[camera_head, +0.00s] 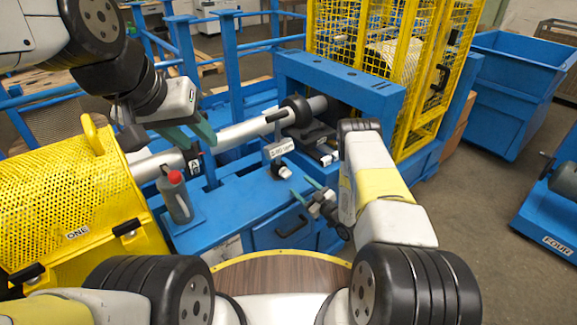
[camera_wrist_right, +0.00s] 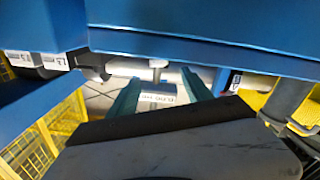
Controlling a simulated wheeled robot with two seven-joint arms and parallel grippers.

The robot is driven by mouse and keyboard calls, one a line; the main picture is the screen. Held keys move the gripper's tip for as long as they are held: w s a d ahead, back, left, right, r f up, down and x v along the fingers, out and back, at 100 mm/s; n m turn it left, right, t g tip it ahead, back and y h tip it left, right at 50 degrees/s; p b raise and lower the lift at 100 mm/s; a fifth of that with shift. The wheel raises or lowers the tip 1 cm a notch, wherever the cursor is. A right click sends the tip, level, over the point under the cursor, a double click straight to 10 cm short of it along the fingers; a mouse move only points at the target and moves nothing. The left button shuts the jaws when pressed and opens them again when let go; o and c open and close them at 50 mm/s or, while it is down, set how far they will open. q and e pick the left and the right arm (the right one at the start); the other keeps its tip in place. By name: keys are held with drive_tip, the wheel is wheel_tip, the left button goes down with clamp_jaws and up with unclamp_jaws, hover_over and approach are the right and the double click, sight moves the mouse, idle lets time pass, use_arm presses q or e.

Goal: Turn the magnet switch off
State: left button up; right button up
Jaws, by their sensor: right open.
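I cannot make out the magnet switch itself for certain. A small block with a white printed label (camera_head: 279,148) sits on the blue bench near the shaft, with a pale round part (camera_head: 283,171) just below it. A white label (camera_wrist_right: 158,99) also shows between the fingers in the right wrist view. My right gripper (camera_head: 306,190) is open and empty, in front of and below the labelled block. Its teal fingers (camera_wrist_right: 160,80) stand apart in the wrist view. My left gripper (camera_head: 191,136) is over the shaft at left, its teal fingers apart and empty.
A metal shaft (camera_head: 240,132) crosses the blue bench (camera_head: 236,205) into the blue frame (camera_head: 340,73). A grey bottle with a red cap (camera_head: 176,195) stands beside the yellow mesh guard (camera_head: 60,190). A yellow cage (camera_head: 395,40) rises behind.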

sight(288, 175)
drive_tip(key=shift+s+d, duration=0.15)
drive_tip(key=shift+s, duration=0.05)
drive_tip(key=shift+x, duration=3.85)
drive_tip(key=shift+c, duration=0.5)
clamp_jaws()
drive_tip(key=shift+n, duration=0.8)
drive_tip(key=shift+o, duration=0.5)
unclamp_jaws()
drive_tip(key=shift+s, duration=0.1)
